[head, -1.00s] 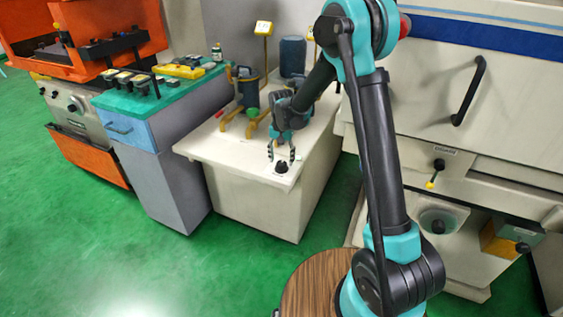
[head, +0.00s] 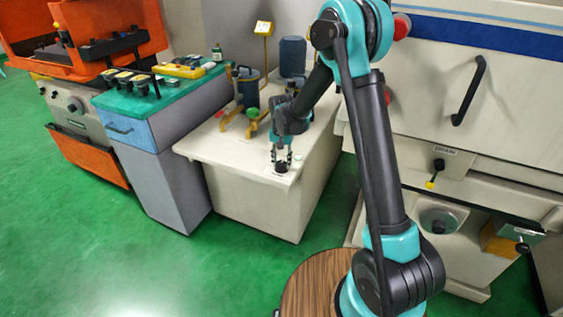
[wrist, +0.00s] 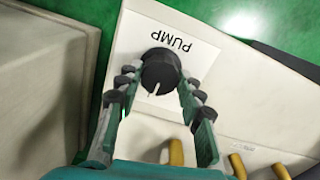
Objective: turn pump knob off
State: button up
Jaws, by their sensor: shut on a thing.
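The pump knob is a round black knob (wrist: 160,68) with a white pointer line, on a white plate (wrist: 188,62) marked PUMP in the wrist view. The lettering is upside down there, and the pointer points toward the bottom of the picture. In the head view the knob (head: 281,168) sits near the front corner of the cream bench top. My gripper (head: 281,158) points down over it. In the wrist view my gripper (wrist: 162,85) has one finger on each side of the knob, shut on it. Its exact contact points are hard to see.
Yellow-brown pipe fittings and a dark pump (head: 247,88) stand further back on the cream bench (head: 215,145). A teal-topped cabinet (head: 165,95) stands at the left. A white machine with a black handle (head: 468,90) is at the right. Green floor is clear in front.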

jog(key=shift+n, duration=0.3)
jog(key=n, duration=0.3)
jog(key=shift+n, duration=0.3)
jog(key=n, duration=0.4)
jog(key=shift+n, duration=0.3)
jog(key=n, duration=0.4)
jog(key=shift+n, duration=2.5)
jog(key=o, duration=1.2)
jog(key=shift+c, duration=0.2)
jog(key=shift+r, duration=0.15)
